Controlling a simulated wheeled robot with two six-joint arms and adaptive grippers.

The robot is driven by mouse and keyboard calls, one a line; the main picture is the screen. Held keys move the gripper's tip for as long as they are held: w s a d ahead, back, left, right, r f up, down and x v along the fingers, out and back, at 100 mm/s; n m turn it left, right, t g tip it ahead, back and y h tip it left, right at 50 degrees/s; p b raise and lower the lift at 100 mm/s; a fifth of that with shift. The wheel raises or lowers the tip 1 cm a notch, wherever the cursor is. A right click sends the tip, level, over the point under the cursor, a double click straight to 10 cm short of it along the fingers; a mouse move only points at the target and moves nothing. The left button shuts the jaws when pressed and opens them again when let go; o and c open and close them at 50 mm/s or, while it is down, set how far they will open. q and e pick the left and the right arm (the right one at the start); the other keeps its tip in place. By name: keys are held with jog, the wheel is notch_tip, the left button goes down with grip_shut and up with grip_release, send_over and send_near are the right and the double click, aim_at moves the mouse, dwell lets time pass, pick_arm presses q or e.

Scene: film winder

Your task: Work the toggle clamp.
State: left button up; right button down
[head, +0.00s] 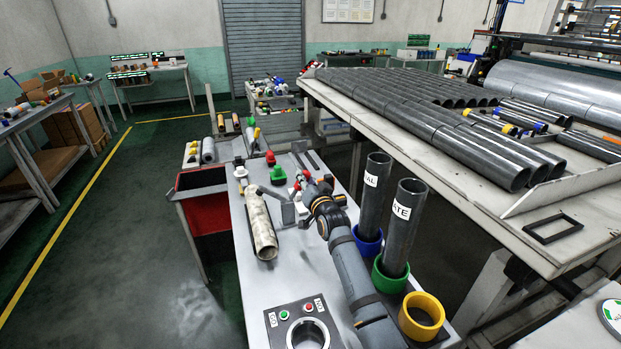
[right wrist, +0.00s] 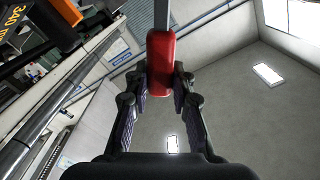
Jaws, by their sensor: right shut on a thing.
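The toggle clamp's red handle grip (right wrist: 161,62) sits between my right gripper's fingers in the right wrist view, with a grey metal bar running up out of it. My right gripper (right wrist: 164,88) is shut on this red grip. In the head view my right gripper (head: 309,184) is at the bench's middle, by small red parts. The grey metal clamp body (head: 288,211) seems to stand just left of it, partly hidden. I cannot tell whether the clamp is open or closed. My left gripper is not in view.
A mottled roll (head: 261,226) lies on the bench (head: 252,290) left of my arm. Dark tubes (head: 404,226) stand upright in blue and green rings at right, beside a yellow ring (head: 421,315). A button box (head: 303,322) is at the front; a red bin (head: 203,206) stands left.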

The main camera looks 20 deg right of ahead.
jog(key=a+n, duration=0.1)
jog(key=a+r+n+p, duration=0.1)
jog(key=n, duration=0.1)
jog(key=shift+a+n, duration=0.25)
jog(key=shift+n, duration=0.05)
jog(key=shift+s+a+r+n+p, duration=0.1)
jog(key=shift+a+n+p, duration=0.6)
jog(key=shift+a+n, duration=0.6)
jog(key=shift+d+n, duration=0.25)
jog(key=shift+n, duration=0.05)
jog(key=c, duration=1.1)
grip_release()
jog(key=shift+a, duration=0.1)
jog(key=shift+s, duration=0.1)
jog(key=s, duration=0.7)
jog(key=shift+s, duration=0.15)
